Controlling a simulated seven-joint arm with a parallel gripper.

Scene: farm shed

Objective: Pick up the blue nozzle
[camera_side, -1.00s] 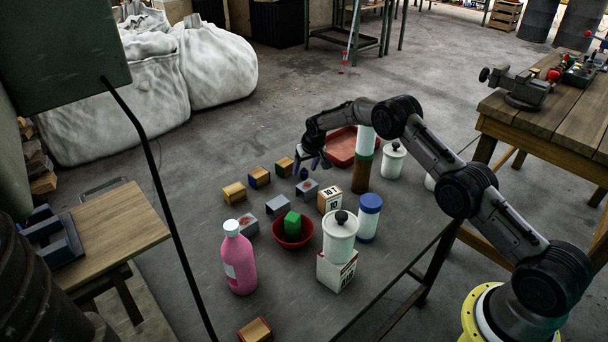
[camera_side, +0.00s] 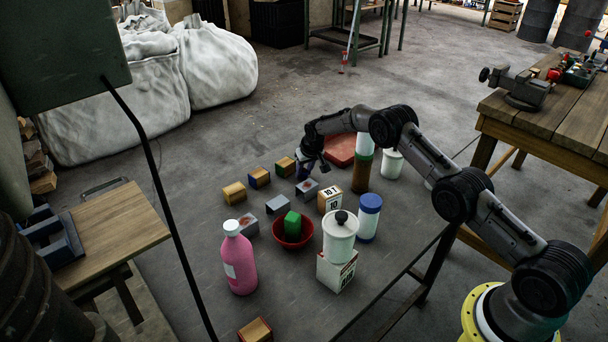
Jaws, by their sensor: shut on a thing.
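The blue nozzle (camera_side: 302,174) is a small dark blue piece at the far side of the dark table, partly hidden by my fingers. My gripper (camera_side: 306,173) points down over it and is shut on it. The nozzle is at or very near the table top; I cannot tell whether it touches.
Close by stand a grey block (camera_side: 307,189), a wood-and-green block (camera_side: 285,166) and a brown bottle (camera_side: 362,172). A red tray (camera_side: 341,150) lies behind. Nearer are a red bowl (camera_side: 293,241) with a green block, a white canister (camera_side: 340,240) and a pink bottle (camera_side: 239,262).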

